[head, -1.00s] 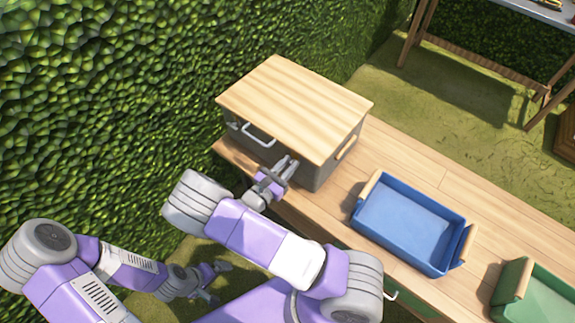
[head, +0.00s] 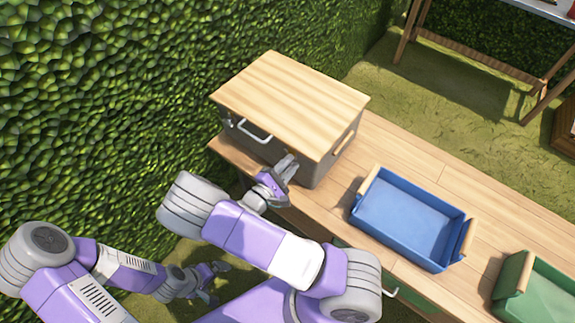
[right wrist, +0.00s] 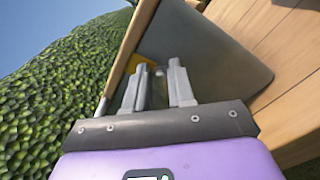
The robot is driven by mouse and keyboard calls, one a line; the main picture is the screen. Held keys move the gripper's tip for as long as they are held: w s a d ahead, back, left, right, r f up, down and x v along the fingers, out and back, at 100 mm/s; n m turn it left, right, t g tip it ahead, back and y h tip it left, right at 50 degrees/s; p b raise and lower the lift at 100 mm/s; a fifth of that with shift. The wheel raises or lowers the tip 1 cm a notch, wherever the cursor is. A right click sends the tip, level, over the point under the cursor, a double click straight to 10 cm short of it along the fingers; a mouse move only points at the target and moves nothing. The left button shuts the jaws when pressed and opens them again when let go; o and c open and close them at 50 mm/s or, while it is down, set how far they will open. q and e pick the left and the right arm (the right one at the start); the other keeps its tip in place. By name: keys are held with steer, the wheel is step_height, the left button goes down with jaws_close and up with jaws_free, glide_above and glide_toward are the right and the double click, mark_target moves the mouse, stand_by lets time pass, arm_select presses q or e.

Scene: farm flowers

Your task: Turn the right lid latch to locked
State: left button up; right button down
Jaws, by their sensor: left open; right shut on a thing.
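The box (head: 310,165) is grey with a light wooden lid (head: 290,100) lying on it, closed. My right gripper (head: 287,164) is at the right part of the box's front face, below the lid edge. In the right wrist view its two fingers (right wrist: 160,75) are shut on a small part between them, which I take to be the right lid latch; it is mostly hidden. A bit of yellow shows just beyond the fingertips. The latch's exact angle cannot be made out. My left gripper (head: 212,283) is open and empty, low at the left, away from the box.
A white handle (head: 253,133) is on the box's front. The wooden bench (head: 415,155) also holds a blue tray (head: 405,215) and a green tray (head: 540,295) to the right. A leafy hedge (head: 110,100) stands close on the left.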

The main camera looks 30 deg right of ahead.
steer(key=m+b, duration=0.1)
steer(key=m, duration=0.1)
steer(key=f+m+b, duration=0.1)
steer(key=m, duration=0.1)
steer(key=shift+s+f, duration=0.1)
steer(key=shift+s, duration=0.05)
steer(key=shift+f+m+b, duration=0.15)
steer(key=shift+m+b, duration=0.8)
steer(key=shift+m, duration=0.95)
steer(key=c, duration=1.1)
jaws_free()
steer(key=shift+a, duration=0.1)
steer(key=shift+o, duration=0.6)
steer(key=p+v, duration=0.1)
steer(key=v, duration=0.6)
steer(key=shift+a, duration=0.15)
steer(key=shift+s, duration=0.1)
